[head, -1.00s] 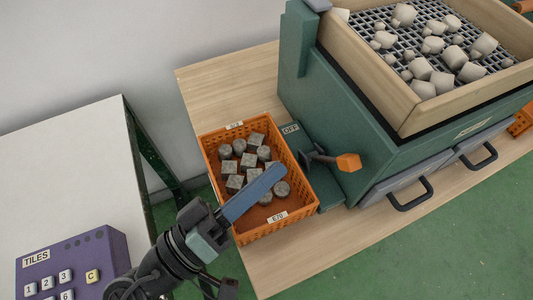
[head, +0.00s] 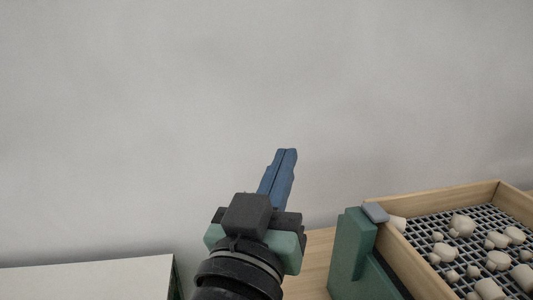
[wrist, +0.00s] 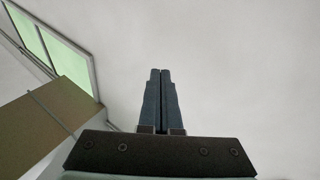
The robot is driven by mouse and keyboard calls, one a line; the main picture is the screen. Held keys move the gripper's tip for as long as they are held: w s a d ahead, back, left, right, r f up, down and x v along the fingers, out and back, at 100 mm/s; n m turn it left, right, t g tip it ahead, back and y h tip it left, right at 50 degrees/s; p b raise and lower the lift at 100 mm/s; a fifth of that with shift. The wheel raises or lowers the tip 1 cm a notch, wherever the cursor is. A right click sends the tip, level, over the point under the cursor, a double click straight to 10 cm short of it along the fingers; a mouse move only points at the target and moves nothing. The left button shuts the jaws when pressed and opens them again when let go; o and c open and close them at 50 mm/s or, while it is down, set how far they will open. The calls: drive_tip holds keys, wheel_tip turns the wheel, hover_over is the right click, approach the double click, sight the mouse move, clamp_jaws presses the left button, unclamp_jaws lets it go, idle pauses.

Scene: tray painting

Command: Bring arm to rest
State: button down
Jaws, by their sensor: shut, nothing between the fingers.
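My gripper (head: 287,153) is raised in front of the bare wall in the head view, its blue fingers pointing up and away. The two fingers lie side by side, shut, with nothing between them. In the wrist view the gripper (wrist: 160,72) also shows shut and empty against a pale surface. It touches nothing that I can see.
A wooden-framed tray (head: 440,202) with a dark grid and several pale pieces sits on a green machine (head: 352,250) at the lower right. A white table top (head: 90,278) is at the lower left. The wall fills the upper view. The wrist view shows a green-paned window frame (wrist: 92,68).

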drive_tip(key=s+a+r+n+t+y+p, duration=0.1)
drive_tip(key=s+r+t+y, duration=0.3)
drive_tip(key=r, duration=0.6)
drive_tip(key=s+a+r+n+t+y+p, duration=0.15)
drive_tip(key=s+r+t, duration=0.35)
drive_tip(key=r, duration=0.5)
wheel_tip(320, 180, up, 16)
drive_tip(key=g+p, duration=0.1)
drive_tip(key=p, duration=1.4)
drive_tip(key=shift+s+d+m+p, duration=0.2)
drive_tip(key=shift+d+m+p, duration=0.1)
drive_tip(key=shift+m, duration=0.15)
